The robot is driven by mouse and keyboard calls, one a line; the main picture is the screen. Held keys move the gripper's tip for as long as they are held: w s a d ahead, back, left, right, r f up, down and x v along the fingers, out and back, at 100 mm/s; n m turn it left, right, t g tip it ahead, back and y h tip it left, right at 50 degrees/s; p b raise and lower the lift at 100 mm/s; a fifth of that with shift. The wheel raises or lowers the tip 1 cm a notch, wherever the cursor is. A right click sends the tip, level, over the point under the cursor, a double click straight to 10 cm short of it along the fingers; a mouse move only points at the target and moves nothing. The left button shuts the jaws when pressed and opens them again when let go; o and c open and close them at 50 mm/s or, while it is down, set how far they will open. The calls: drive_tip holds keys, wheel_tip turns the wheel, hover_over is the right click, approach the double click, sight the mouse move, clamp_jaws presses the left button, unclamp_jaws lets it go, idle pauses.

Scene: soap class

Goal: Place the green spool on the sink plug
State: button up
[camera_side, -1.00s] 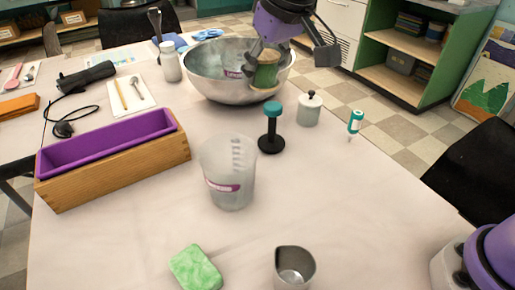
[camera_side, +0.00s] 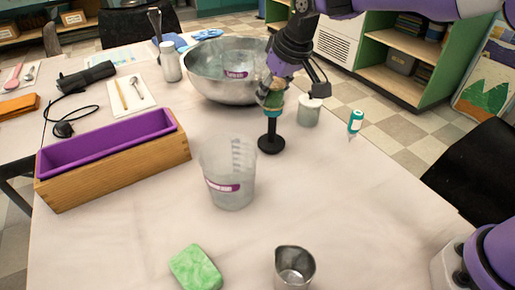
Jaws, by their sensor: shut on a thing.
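The green spool (camera_side: 274,92), with tan ends, is between the fingers of my gripper (camera_side: 276,88), which is shut on it. The spool is upright and directly above the teal top of a black-stemmed piece with a round black base (camera_side: 271,145), which I take to be the sink plug. This piece stands upright on the table. The spool's lower end meets the teal top in the picture; I cannot tell whether they touch. My fingers partly cover the spool.
A steel bowl (camera_side: 215,88) stands close behind on the left, and a lidded white jar (camera_side: 309,112) close on the right. A small teal-labelled bottle (camera_side: 355,122) is farther right. A clear measuring cup (camera_side: 228,180) stands in front.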

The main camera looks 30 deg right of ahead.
drive_tip(key=shift+f, duration=0.1)
drive_tip(key=o, duration=1.2)
drive_tip(key=shift+c, duration=0.2)
drive_tip(key=shift+s+r, duration=0.1)
drive_tip(key=shift+r, duration=0.4)
drive_tip(key=a+v, duration=0.1)
drive_tip(key=v, duration=1)
drive_tip(key=s+d+f, duration=0.2)
drive_tip(key=s+d, duration=0.1)
drive_tip(key=s, duration=0.3)
drive_tip(key=s+d+f+m, duration=0.1)
drive_tip(key=s+d+f, duration=0.1)
drive_tip(key=s+d, duration=0.2)
drive_tip(key=s+d+f+t, duration=0.1)
drive_tip(key=s+d, duration=0.3)
drive_tip(key=s, duration=0.6)
drive_tip(key=shift+s+d+f+m+h, duration=0.2)
drive_tip(key=shift+f+m+h, duration=0.2)
drive_tip(key=shift+f, duration=0.15)
